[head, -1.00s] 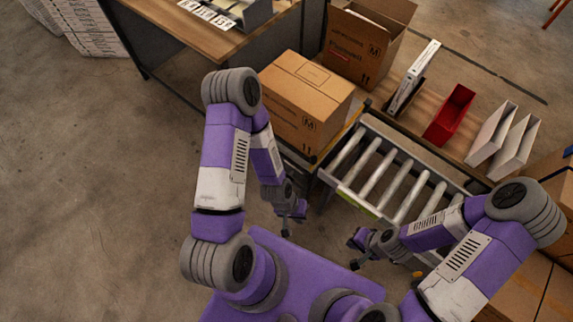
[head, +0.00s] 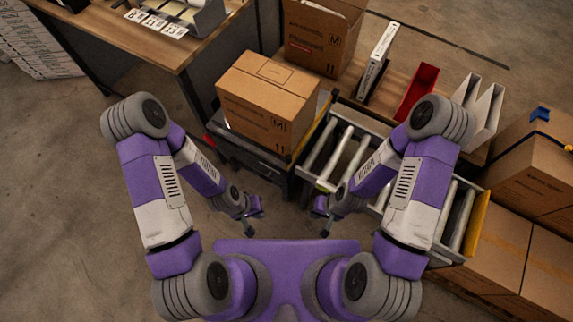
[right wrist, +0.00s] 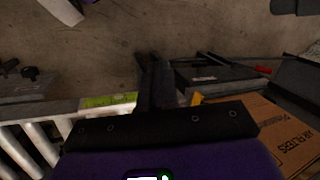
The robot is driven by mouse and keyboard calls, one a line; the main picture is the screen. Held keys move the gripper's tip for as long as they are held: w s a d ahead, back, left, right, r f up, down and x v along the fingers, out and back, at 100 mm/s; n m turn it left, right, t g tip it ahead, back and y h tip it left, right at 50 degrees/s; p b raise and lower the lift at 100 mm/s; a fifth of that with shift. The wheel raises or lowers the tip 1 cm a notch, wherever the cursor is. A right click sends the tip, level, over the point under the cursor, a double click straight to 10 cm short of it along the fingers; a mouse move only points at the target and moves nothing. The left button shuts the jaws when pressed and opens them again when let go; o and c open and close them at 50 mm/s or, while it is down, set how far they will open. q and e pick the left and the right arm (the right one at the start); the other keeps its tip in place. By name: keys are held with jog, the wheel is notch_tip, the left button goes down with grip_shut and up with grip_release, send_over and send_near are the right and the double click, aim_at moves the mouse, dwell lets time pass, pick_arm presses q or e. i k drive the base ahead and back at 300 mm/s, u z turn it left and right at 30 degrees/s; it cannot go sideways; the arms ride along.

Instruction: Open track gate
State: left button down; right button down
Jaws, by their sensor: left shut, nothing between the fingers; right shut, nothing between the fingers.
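A roller track (head: 335,150) with grey rollers runs from the middle toward the lower right, partly hidden by my right arm. A yellow plate (head: 477,228) stands across its right end, and a yellow edge (head: 310,130) shows at its left end beside a closed carton (head: 268,100). I cannot tell which of these is the gate. My left gripper (head: 250,227) is shut and empty, over the floor below the carton. My right gripper (head: 324,228) is shut and empty in front of the track, touching nothing visible. Its fingers (right wrist: 152,80) also show in the right wrist view.
The closed carton rests on a dark stand (head: 245,155). An open carton (head: 322,40), a white binder (head: 378,58) and a red holder (head: 417,90) stand behind the track. More cartons (head: 490,265) sit at the right. A desk (head: 150,40) is at upper left. Floor at left is clear.

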aim_at(289, 159)
jog(key=z, duration=1.7)
jog(key=k, duration=0.85)
jog(key=u, duration=1.3)
jog(key=i, duration=0.5)
